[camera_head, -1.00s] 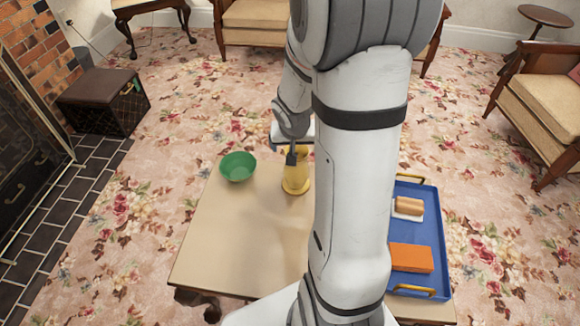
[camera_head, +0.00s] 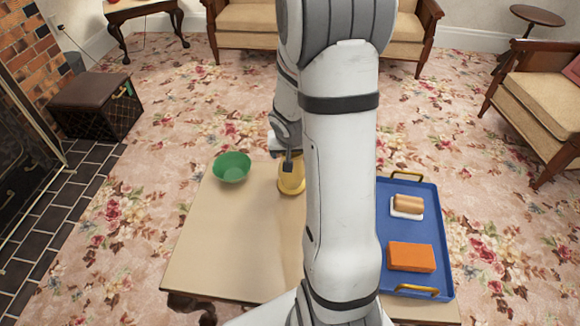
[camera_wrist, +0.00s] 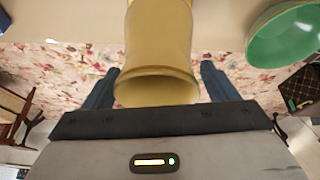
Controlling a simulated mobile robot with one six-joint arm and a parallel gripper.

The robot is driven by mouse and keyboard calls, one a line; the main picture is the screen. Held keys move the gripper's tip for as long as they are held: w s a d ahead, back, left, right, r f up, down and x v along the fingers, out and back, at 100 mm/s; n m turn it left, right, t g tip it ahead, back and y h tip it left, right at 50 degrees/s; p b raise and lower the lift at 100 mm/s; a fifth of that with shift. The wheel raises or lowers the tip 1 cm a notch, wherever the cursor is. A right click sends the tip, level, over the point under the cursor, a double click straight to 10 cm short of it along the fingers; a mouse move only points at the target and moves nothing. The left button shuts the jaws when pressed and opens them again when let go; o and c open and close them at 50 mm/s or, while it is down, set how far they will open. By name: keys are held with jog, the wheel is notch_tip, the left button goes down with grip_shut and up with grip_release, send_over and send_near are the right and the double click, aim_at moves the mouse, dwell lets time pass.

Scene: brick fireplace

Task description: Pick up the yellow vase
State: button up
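The yellow vase (camera_head: 291,183) stands upright on the table's far part, its upper part partly hidden by my gripper (camera_head: 288,161) in the head view. In the wrist view the vase (camera_wrist: 160,40) hangs mouth-down in the picture between the two dark fingers of my gripper (camera_wrist: 160,68). The fingers stand wide apart, with a gap showing on each side of the vase. My gripper is open, around the vase's upper part.
A green bowl (camera_head: 232,167) stands on the tan table (camera_head: 230,240) left of the vase. A blue tray (camera_head: 412,268) on the right holds an orange block (camera_head: 411,257) and a bread-like item (camera_head: 407,205) on a white dish. The table's left front is clear.

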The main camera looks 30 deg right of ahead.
jog(key=c, duration=1.3)
